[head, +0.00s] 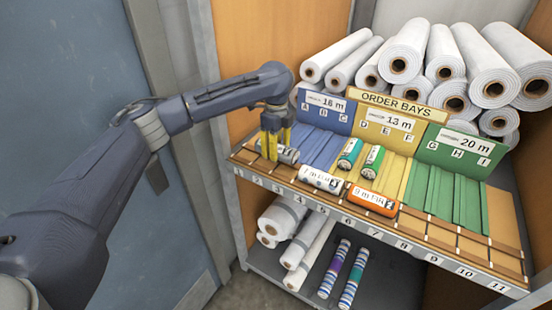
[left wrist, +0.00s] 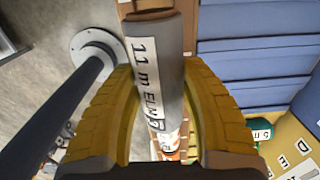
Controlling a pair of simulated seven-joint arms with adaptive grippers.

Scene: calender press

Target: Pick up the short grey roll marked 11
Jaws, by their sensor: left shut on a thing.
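The short grey roll marked 11 m (head: 284,154) is at the left end of the front slots, before the blue bay. It also shows in the left wrist view (left wrist: 160,50), running up and down the picture with its label facing me. My left gripper (head: 273,148) has its yellow fingers on either side of the roll. In the left wrist view the gripper (left wrist: 160,110) is shut on the roll. Whether the roll touches the shelf, I cannot tell. My right gripper is not in view.
A white roll (head: 321,179) and an orange roll marked 9 m (head: 371,201) lie farther right in the front row. The green bay (head: 446,196) is empty. Large white rolls (head: 402,58) are stacked behind.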

